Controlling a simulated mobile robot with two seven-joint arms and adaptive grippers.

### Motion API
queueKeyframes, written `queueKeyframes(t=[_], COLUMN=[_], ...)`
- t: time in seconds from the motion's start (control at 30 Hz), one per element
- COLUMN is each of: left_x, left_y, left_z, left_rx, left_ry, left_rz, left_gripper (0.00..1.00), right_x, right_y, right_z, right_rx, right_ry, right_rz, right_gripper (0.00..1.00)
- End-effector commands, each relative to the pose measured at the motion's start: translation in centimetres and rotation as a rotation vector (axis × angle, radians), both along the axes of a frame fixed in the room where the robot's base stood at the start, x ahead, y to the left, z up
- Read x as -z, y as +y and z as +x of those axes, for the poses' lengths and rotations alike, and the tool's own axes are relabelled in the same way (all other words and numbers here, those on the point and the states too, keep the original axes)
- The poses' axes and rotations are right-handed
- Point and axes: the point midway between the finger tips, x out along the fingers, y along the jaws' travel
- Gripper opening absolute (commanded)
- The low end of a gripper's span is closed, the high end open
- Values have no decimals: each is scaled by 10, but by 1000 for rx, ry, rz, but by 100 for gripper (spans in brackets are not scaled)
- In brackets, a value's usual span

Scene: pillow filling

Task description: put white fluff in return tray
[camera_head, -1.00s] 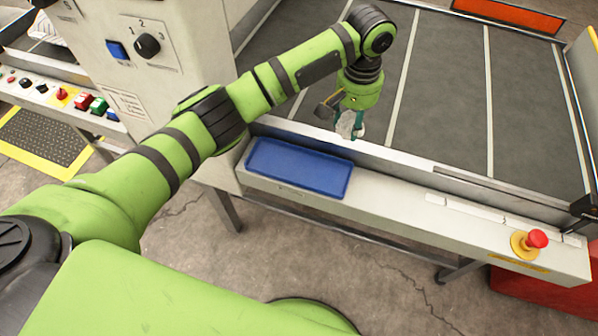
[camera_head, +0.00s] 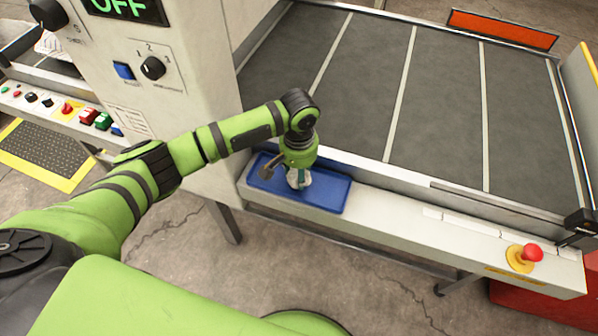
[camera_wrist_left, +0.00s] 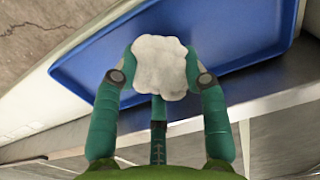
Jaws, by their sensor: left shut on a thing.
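The white fluff (camera_wrist_left: 160,67) is a lumpy white piece held between the fingers of my left gripper (camera_wrist_left: 163,75) in the left wrist view. In the head view, my left gripper (camera_head: 298,180) points down over the blue return tray (camera_head: 327,195), with the white fluff partly hidden at its fingertips. The tray also fills much of the background in the left wrist view (camera_wrist_left: 240,35). The fluff appears over the tray; whether it touches the tray floor I cannot tell. My right gripper is not in view.
The tray rests on a pale ledge (camera_head: 395,214) in front of the dark conveyor belt (camera_head: 440,110). A red emergency button (camera_head: 533,253) sits at the ledge's right. A grey control cabinet (camera_head: 190,100) stands left of the tray.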

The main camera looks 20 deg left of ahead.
Motion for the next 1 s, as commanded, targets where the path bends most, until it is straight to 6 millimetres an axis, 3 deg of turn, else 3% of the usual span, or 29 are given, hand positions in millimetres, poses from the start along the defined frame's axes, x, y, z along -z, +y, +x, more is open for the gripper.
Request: queueKeyframes(t=[0.47,0.53,0.57,1.0], left_x=[12,12,12,3], left_y=[-1,-1,-1,0], left_z=[1,1,1,1], left_rx=[1,2,2,0], left_ry=[-2,-3,-3,-4], left_rz=[-1,-1,-1,-1], left_gripper=[34,64,67,67], right_x=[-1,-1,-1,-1], right_y=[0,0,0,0], right_z=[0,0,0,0], right_rx=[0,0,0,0], right_ry=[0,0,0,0], right_rz=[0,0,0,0], right_gripper=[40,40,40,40])
